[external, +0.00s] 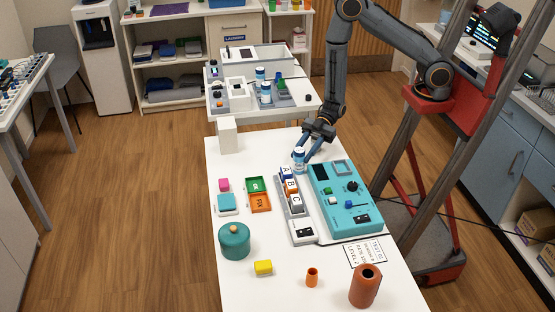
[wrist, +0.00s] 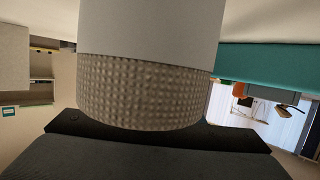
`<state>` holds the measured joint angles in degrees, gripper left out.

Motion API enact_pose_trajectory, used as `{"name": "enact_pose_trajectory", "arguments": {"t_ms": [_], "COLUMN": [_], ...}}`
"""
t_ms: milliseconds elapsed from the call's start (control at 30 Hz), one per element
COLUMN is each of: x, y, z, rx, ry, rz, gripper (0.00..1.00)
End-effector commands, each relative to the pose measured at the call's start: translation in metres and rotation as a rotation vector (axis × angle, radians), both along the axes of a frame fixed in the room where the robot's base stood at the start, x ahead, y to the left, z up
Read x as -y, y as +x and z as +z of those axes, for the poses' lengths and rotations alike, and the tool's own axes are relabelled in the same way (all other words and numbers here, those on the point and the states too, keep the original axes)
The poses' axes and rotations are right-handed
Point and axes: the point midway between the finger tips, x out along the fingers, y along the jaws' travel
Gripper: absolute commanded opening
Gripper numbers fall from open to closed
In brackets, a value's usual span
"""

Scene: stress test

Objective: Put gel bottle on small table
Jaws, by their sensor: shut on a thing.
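My gripper (external: 306,152) is shut on a small white bottle with a blue band (external: 298,160), taken as the gel bottle, above the far part of the front white table (external: 235,285). Whether the bottle touches anything beneath is unclear. In the wrist view a pale cylinder with a knobbly band (wrist: 150,90), seemingly the bottle, fills the middle, close against a dark gripper part (wrist: 155,150). A smaller white table (external: 290,116) stands behind the front one, likely the small table. Similar bottles (external: 265,92) stand on it.
The teal panel (external: 345,200) and the lettered A, B, C blocks (external: 291,186) lie near my gripper. A white upright block (external: 227,135) stands at the far left corner. A teal pot (external: 234,240) and brown cylinder (external: 365,286) stand nearer.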

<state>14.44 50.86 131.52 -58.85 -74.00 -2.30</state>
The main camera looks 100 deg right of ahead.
Motion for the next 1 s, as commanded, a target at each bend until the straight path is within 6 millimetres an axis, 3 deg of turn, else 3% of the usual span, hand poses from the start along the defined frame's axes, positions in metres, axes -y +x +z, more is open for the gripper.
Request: {"name": "enact_pose_trajectory", "arguments": {"t_ms": [367,400,500,800,1000], "x": [0.0,0.0,0.0,0.0,0.02], "y": [0.0,0.0,0.0,0.0,-0.017], "z": [-0.004,-0.003,-0.003,0.001,0.008], "rx": [0.0,0.0,0.0,0.0,0.0], "ry": [0.0,0.0,0.0,0.0,0.0], "rz": [0.0,0.0,0.0,0.0,-0.005], "gripper": [0.04,0.4,0.52,0.52,0.52]}}
